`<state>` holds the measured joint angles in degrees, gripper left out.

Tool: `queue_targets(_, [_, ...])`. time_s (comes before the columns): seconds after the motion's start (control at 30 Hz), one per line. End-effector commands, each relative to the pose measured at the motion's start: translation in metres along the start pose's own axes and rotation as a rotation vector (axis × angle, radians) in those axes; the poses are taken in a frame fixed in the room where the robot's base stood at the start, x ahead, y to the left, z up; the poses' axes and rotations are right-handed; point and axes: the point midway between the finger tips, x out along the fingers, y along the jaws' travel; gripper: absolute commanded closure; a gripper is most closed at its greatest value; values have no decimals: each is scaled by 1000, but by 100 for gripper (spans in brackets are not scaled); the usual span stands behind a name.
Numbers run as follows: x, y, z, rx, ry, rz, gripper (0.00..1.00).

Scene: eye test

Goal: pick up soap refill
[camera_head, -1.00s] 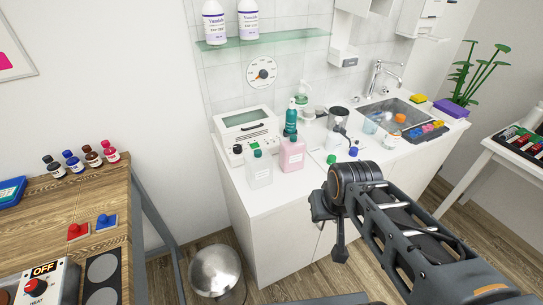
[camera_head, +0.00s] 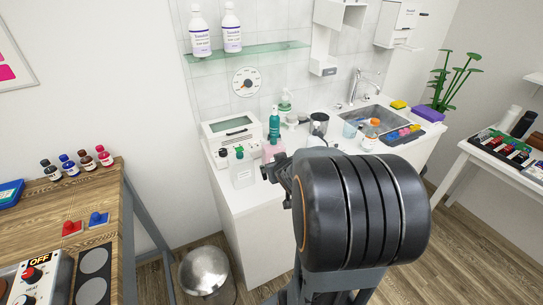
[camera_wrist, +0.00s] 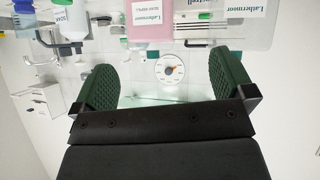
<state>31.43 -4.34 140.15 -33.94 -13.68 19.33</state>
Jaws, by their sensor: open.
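A pink jug (camera_head: 274,150) with a white label stands on the white counter, partly hidden by my gripper. In the wrist view, which is upside down, the pink jug (camera_wrist: 152,18) shows at the top centre; its small label seems to read as a soap refill. A clear jug (camera_head: 243,174) with a dark green cap stands just left of it; its large label shows at the upper right of the wrist view (camera_wrist: 245,30). My gripper (camera_wrist: 164,64) is open and empty, its green pads wide apart. In the head view my gripper (camera_head: 277,170) is close in front of the pink jug.
A teal bottle (camera_head: 274,124) stands close behind the pink jug. A white boxy appliance (camera_head: 216,129) is behind the clear jug. A glass shelf (camera_head: 268,49) with two bottles hangs above. A sink (camera_head: 375,118) is to the right. A metal bin (camera_head: 204,270) stands on the floor.

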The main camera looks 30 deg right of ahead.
Motion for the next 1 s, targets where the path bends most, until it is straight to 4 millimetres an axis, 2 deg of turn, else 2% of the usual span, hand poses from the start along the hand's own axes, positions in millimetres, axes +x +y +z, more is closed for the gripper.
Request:
queue_targets(0.03, [7, 12, 2, 16, 33, -9, 0])
queue_targets(0.1, [14, 22, 3, 31, 88, -36, 0])
queue_targets(0.3, [23, 35, 6, 65, 185, -105, 0])
queue_targets(0.43, [38, 35, 4, 75, 207, -127, 0])
queue_targets(0.73, [88, 29, -7, 75, 209, -129, 0])
queue_targets(1.0, [106, 27, -12, 74, 211, -126, 0])
